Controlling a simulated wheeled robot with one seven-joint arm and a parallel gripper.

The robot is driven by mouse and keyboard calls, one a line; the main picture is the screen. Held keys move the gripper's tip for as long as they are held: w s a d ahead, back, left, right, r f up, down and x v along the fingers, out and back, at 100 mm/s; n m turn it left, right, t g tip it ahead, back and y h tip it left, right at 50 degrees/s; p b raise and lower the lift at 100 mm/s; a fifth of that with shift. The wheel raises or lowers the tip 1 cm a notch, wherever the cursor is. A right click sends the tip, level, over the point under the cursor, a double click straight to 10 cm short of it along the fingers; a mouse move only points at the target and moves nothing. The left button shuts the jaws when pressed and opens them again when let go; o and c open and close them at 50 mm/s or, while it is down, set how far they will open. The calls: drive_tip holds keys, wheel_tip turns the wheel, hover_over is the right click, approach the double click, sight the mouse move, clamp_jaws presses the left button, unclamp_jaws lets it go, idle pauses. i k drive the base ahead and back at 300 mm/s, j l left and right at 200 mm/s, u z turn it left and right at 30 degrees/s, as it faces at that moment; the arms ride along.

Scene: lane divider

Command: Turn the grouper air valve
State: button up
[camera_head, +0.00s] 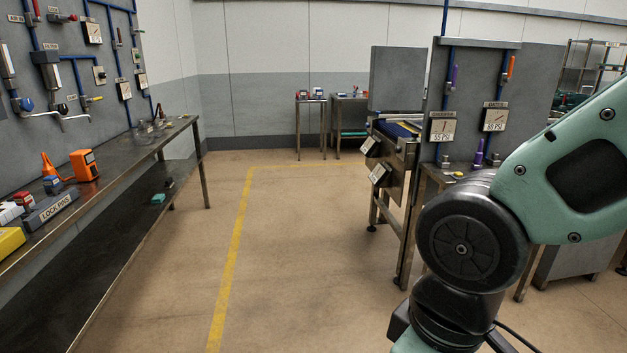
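No label that I can read says grouper, so I cannot tell which valve is the grouper air valve. On the grey panel at right, a purple valve handle (454,77) and an orange-red one (510,66) stand upright on blue pipes. Below them are two square gauges, a left gauge (442,130) and a right gauge (495,120). My green arm fills the right foreground and hides part of the right panel. My gripper is outside the view.
A long steel bench (110,165) runs along the left wall, with an orange device (84,165), a lock pins box (50,208) and other items. A conveyor (395,130) stands at centre right. Small tables (311,101) stand at the back. The floor (300,250) between is clear, with a yellow line.

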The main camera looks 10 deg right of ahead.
sight(452, 89)
drive_tip(key=i+l, duration=0.15)
drive_tip(key=i, duration=0.3)
drive_tip(key=i+l+u, duration=0.1)
drive_tip(key=i, duration=0.35)
drive_tip(key=i+l, duration=0.2)
drive_tip(key=i, duration=0.25)
drive_tip(key=j+u, duration=0.05)
